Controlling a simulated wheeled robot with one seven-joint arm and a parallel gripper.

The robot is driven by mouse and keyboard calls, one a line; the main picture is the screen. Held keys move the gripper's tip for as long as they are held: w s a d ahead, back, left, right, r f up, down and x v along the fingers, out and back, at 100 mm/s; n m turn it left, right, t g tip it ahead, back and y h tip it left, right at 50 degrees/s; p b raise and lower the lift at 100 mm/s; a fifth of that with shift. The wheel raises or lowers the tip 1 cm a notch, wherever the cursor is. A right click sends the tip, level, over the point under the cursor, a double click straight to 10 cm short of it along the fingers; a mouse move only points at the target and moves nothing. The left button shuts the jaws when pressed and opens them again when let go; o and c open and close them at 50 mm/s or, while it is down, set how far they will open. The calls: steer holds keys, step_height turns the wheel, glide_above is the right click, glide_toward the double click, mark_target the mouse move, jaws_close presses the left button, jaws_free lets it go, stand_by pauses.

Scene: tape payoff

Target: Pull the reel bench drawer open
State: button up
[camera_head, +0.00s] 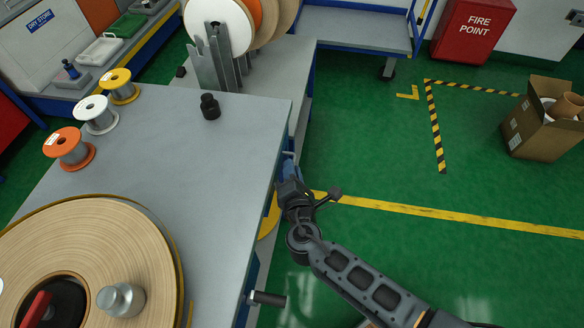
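The reel bench (215,160) has a grey top and runs from the lower left to the middle of the head view. Its right side, below the top's edge, is seen very steeply, so I cannot make out the drawer front or its handle. My gripper (290,178) is close against that side, near the far right corner of the bench. A small blue part shows at its tip. The fingers are too small and covered to tell whether they are open, shut or touching anything.
A large tape reel (110,235) and orange (69,148), white (96,114) and yellow (119,86) spools are on the bench, with a black knob (210,106). A dark rod (267,298) juts out at the near right side. Green floor (390,150) is clear to the right; a cardboard box (530,128) stands beyond.

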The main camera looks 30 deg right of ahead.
steer(key=shift+w+d+f, duration=0.1)
steer(key=shift+w+d, duration=0.15)
steer(key=shift+w, duration=0.2)
jaws_close()
